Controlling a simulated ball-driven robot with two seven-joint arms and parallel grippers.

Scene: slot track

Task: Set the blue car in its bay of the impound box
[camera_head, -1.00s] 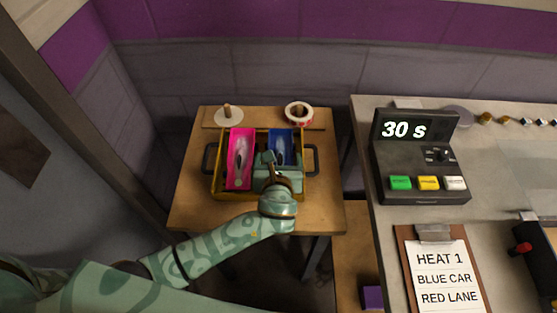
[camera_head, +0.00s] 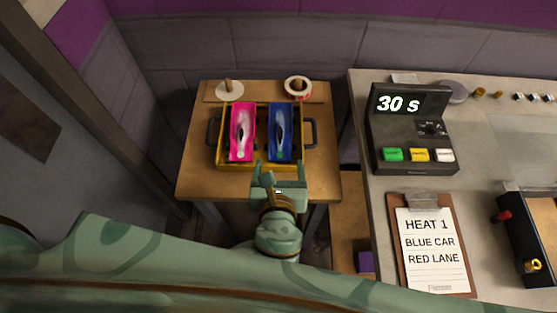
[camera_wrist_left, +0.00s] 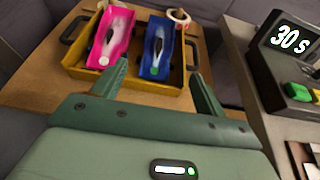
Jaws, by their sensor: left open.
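The yellow impound box (camera_head: 228,167) stands on a small wooden table, with a pink bay on the left and a blue bay on the right. The blue car (camera_head: 280,133) lies lengthwise in the blue bay; it also shows in the left wrist view (camera_wrist_left: 156,48). A pink car (camera_head: 241,132) lies in the pink bay. My left gripper (camera_head: 279,172) is open and empty, just in front of the box's near wall. In the left wrist view its fingers (camera_wrist_left: 159,72) are spread, apart from the blue car. My right gripper is not in view.
Two tape rolls, one white (camera_head: 229,90) and one red and white (camera_head: 298,87), stand behind the box. Box handles (camera_head: 310,132) stick out at the sides. A grey counter at right holds a timer (camera_head: 412,130) reading 30 s and a clipboard (camera_head: 433,245).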

